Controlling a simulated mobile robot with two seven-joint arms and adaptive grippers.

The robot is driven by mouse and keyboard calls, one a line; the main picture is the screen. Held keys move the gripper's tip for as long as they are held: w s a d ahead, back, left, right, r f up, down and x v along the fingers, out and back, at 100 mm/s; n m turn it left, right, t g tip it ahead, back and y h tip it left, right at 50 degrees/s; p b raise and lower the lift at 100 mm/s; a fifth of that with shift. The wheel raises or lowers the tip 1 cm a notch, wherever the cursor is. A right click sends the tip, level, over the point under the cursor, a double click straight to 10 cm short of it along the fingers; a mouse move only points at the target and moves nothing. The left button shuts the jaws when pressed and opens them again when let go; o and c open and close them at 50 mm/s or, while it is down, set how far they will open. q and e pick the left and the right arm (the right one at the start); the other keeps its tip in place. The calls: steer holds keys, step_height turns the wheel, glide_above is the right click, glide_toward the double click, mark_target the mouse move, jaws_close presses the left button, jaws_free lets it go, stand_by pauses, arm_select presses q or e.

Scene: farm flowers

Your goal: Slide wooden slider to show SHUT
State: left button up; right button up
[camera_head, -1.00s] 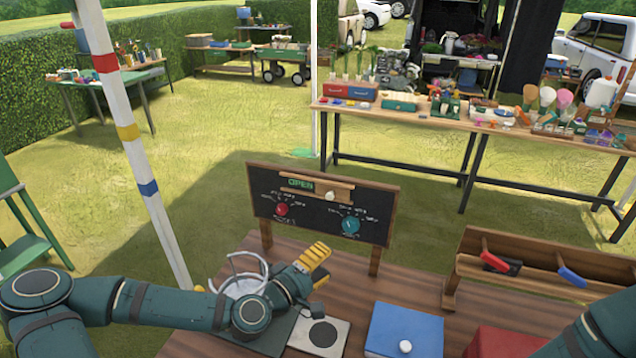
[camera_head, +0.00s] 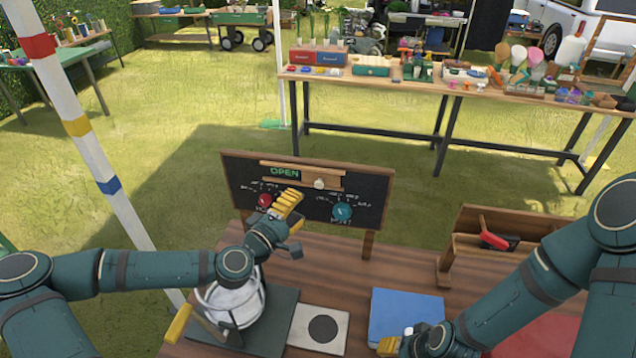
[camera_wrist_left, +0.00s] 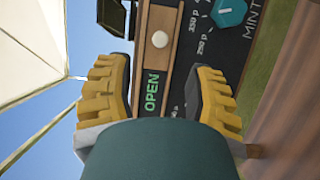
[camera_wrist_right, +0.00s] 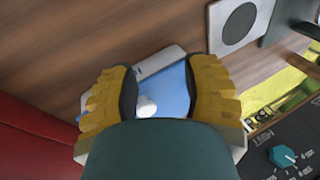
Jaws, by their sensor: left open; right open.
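The wooden slider (camera_head: 330,181) is mounted at the top of the black signboard (camera_head: 372,212), with a pale round knob (camera_head: 319,184). Green letters reading OPEN (camera_head: 285,172) show to the left of the slider. In the left wrist view the OPEN text (camera_wrist_left: 151,92) and knob (camera_wrist_left: 159,39) lie beyond my fingers. My left gripper (camera_head: 288,203) is open and empty in front of the board, below the OPEN text, apart from the knob as far as I can see. My right gripper (camera_head: 390,344) is open and empty near the blue box (camera_head: 403,308) at the table's front.
The board carries a red dial (camera_head: 265,201) and a teal dial (camera_head: 342,211). A glass vessel (camera_head: 232,304) stands below my left arm. A grey plate (camera_head: 322,327) lies beside it. A wooden rack (camera_head: 490,229) stands at right. Bare wood lies before the board.

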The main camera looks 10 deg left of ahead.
mark_target(316, 186)
arm_select(q)
steer(key=p+x, duration=0.1)
steer(key=x, duration=0.9)
jaws_close()
steer(key=shift+a, duration=0.2)
